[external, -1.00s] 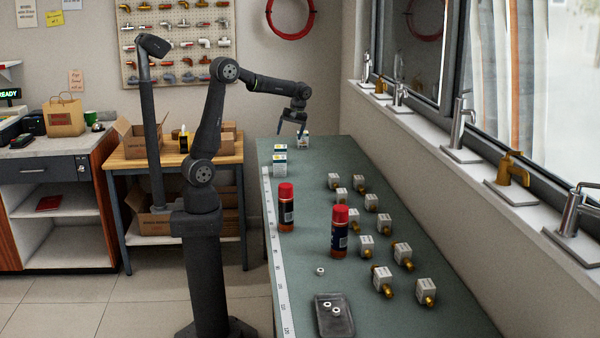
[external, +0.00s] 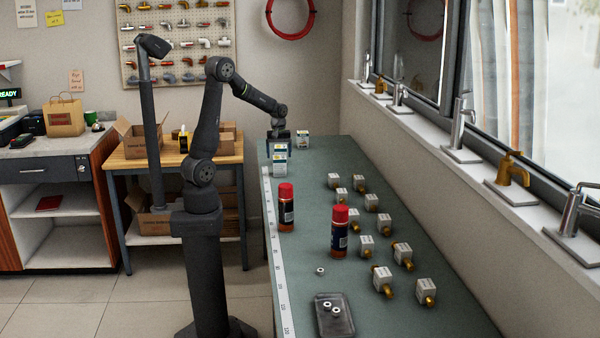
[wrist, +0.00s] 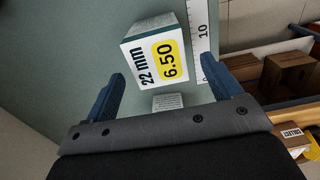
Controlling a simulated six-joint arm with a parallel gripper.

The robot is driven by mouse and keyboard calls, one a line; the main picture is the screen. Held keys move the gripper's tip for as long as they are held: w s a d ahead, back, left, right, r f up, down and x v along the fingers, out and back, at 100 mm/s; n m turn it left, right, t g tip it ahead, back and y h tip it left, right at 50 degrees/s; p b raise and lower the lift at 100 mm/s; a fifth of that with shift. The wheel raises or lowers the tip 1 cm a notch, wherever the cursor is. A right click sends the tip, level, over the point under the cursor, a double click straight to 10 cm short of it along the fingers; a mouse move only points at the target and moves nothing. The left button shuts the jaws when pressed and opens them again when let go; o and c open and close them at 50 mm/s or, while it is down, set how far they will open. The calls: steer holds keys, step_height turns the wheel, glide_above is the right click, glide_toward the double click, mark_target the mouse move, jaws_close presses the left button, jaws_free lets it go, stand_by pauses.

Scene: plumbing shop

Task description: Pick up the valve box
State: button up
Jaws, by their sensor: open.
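Small white boxes with yellow-and-dark labels stand at the far left of the green bench; which is the valve box I cannot tell for sure. One box (external: 279,169) stands in front of another box (external: 280,151), and a third box (external: 302,141) stands to their right. My gripper (external: 279,148) is open and low at the rear box of the pair. In the wrist view a box marked "22 mm 6.50" (wrist: 157,54) lies ahead of my open fingers (wrist: 165,92). A smaller printed white face (wrist: 168,102) shows between them, its lower part hidden by the gripper.
Two red-capped cans (external: 286,207) (external: 339,232) stand nearer on the green bench (external: 300,290). Several white boxes with brass fittings (external: 382,279) stand at right. A tray (external: 343,318) with rings is at the front. A ruler strip (external: 273,225) runs along the left edge.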

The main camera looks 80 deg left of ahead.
mark_target(280, 163)
steer(key=shift+d+f, duration=0.2)
steer(key=shift+f, duration=1.35)
steer(key=shift+d+f, duration=0.2)
steer(key=shift+f, duration=1.35)
steer(key=shift+c, duration=0.2)
steer(key=c, duration=1.1)
steer(key=shift+c, duration=0.7)
steer(key=shift+r, duration=0.15)
